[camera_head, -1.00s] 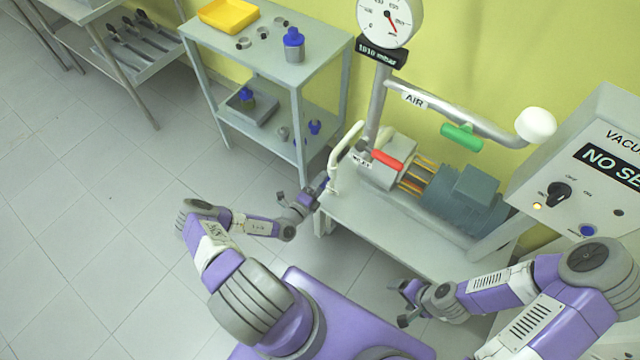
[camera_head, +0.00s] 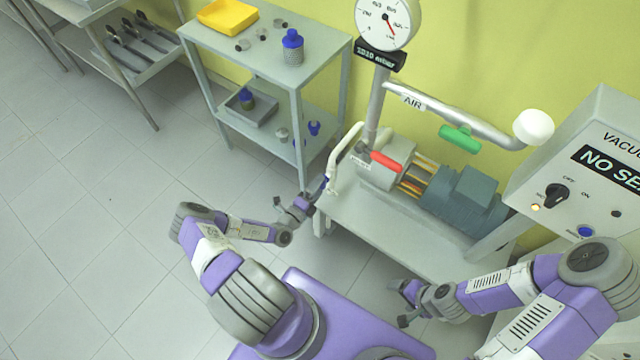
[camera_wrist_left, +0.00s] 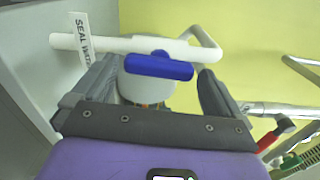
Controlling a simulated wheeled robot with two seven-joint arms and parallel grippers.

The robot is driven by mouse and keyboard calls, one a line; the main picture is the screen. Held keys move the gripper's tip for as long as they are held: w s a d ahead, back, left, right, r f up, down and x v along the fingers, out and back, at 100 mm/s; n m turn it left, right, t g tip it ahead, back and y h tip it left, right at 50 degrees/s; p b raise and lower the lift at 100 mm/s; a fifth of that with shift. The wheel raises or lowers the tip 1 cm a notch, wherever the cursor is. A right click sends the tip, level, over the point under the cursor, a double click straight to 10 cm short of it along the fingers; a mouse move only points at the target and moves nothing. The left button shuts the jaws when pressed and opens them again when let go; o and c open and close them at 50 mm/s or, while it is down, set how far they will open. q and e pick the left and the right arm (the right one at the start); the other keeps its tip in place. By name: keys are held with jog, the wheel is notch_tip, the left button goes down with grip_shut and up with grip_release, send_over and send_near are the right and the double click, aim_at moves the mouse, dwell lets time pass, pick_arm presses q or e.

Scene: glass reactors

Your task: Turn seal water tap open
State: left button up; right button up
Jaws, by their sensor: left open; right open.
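The seal water tap shows in the left wrist view as a blue bar handle (camera_wrist_left: 158,66), lying crosswise in front of a white pipe (camera_wrist_left: 120,44) with a "SEAL WATER" tag (camera_wrist_left: 82,38). My left gripper (camera_wrist_left: 155,88) is open, with one finger on each side of the tap; I see no grip on the handle. In the head view, my left gripper (camera_head: 305,200) is beside the white pipe (camera_head: 340,155) at the pump stand's left end, and the handle is a small blue spot (camera_head: 325,183). My right gripper (camera_head: 405,304) is open and empty, in front of the stand.
The pump stand (camera_head: 395,225) carries a motor (camera_head: 462,198), a red handle (camera_head: 386,162) and an AIR pipe with a green handle (camera_head: 460,138). A control box (camera_head: 580,170) stands at right. A shelf (camera_head: 265,70) stands behind left. Floor at left is clear.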

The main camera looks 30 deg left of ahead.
pick_arm(q)
jog(key=s, duration=0.2)
jog(key=s+p, duration=0.1)
jog(key=s, duration=0.2)
jog(key=shift+s+a+r, duration=0.1)
jog(key=shift+s+a, duration=0.1)
jog(key=shift+s, duration=0.05)
jog(key=s+d+r+m+g+h, duration=0.25)
jog(key=d+m+g+h, duration=0.35)
jog(key=d+m, duration=0.4)
jog(key=s+d+r+m+g+h, duration=0.1)
jog(key=s+d+m+g+h, duration=0.35)
jog(key=d+m+h, duration=0.4)
jog(key=s+d+m+g+y+p, duration=0.25)
jog(key=s+m+g+y, duration=0.7)
jog(key=m, duration=1.05)
jog(key=w+r+m+t, duration=0.1)
jog(key=m, duration=0.2)
jog(key=w+r+m+y, duration=0.1)
jog(key=m, duration=0.3)
jog(key=w+r+m+t+y, duration=0.1)
jog(key=r+m, duration=0.1)
jog(key=m, duration=0.2)
jog(key=shift+w+r+t, duration=0.1)
jog(key=shift+w+t, duration=0.1)
jog(key=shift+t, duration=0.1)
